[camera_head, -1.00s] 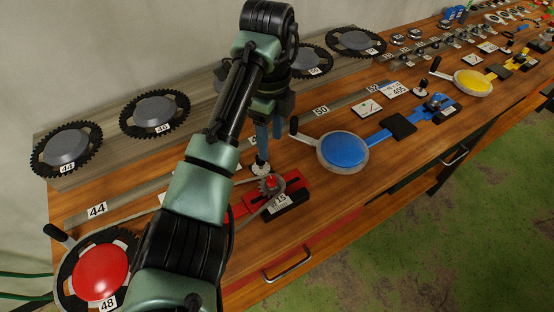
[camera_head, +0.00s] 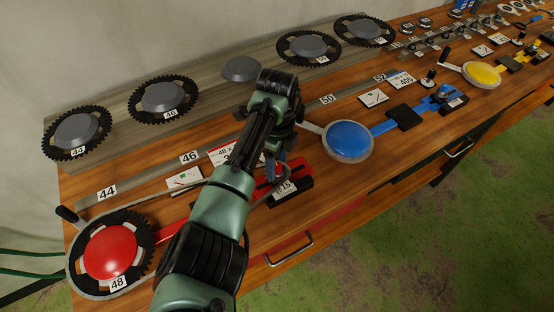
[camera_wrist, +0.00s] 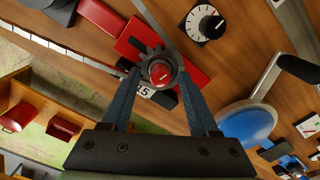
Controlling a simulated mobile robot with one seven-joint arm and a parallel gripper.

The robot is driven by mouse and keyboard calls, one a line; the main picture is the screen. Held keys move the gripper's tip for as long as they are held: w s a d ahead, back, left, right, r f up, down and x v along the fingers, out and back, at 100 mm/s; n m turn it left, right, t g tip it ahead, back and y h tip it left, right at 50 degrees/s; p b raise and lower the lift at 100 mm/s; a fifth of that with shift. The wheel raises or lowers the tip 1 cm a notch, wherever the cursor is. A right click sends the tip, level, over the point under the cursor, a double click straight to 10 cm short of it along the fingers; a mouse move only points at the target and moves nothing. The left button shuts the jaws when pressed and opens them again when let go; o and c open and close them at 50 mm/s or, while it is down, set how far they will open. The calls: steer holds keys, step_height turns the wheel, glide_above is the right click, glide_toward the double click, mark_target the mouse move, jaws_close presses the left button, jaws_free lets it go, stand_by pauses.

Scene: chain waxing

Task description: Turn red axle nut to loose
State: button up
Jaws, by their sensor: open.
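The red axle nut (camera_wrist: 162,73) shows in the wrist view at the centre of a small dark toothed sprocket (camera_wrist: 150,56) on a red mount (camera_wrist: 133,40). My gripper (camera_wrist: 160,82) is open, with one blue finger on each side of the nut and sprocket. I cannot tell whether the fingers touch them. In the head view my gripper (camera_head: 271,178) points down at the red mount (camera_head: 300,170), beside the "15" label (camera_head: 286,188), and my arm hides the nut there.
A black-and-white dial (camera_wrist: 205,22) lies near the mount. A blue disc (camera_head: 348,140) with a crank is to the right. A red disc (camera_head: 110,252) with chainring 48 is at the front left. Chainrings (camera_head: 163,98) stand along the back.

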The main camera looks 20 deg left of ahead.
jaws_close()
steer(key=shift+n, duration=0.3)
steer(key=n+p, duration=0.1)
steer(key=n, duration=0.3)
steer(key=shift+r+p, duration=0.1)
steer(key=shift+p, duration=0.2)
steer(key=n+p, duration=0.1)
steer(key=n, duration=0.4)
steer(key=shift+n, duration=0.4)
steer(key=n+p, duration=0.1)
steer(key=n, duration=0.8)
steer(key=shift+n, duration=0.3)
